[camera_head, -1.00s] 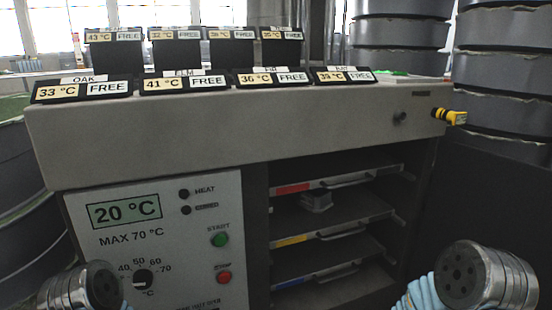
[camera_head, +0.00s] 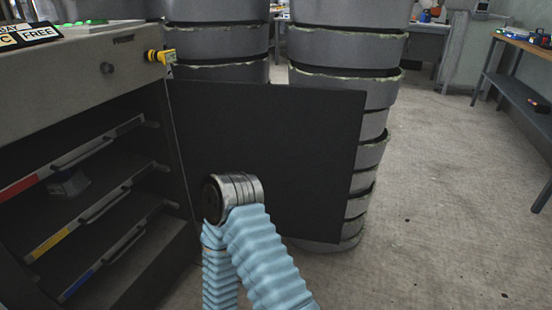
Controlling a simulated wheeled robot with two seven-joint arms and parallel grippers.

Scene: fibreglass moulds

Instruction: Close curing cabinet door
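The curing cabinet (camera_head: 60,75) stands at the left with its front open. Its dark door (camera_head: 290,140) is swung wide open to the right, hinged at the cabinet's right side. One of my arms, in a light blue ribbed sleeve with a metal joint, rises in front of the door's lower left part. I cannot tell whether it touches the door. Neither gripper's fingers show.
Tall stacks of grey round moulds (camera_head: 345,50) stand right behind the door. A yellow-tipped fitting (camera_head: 160,57) sticks out from the cabinet's upper right corner. Open concrete floor (camera_head: 440,190) lies to the right, with a workbench (camera_head: 518,70) at the far right.

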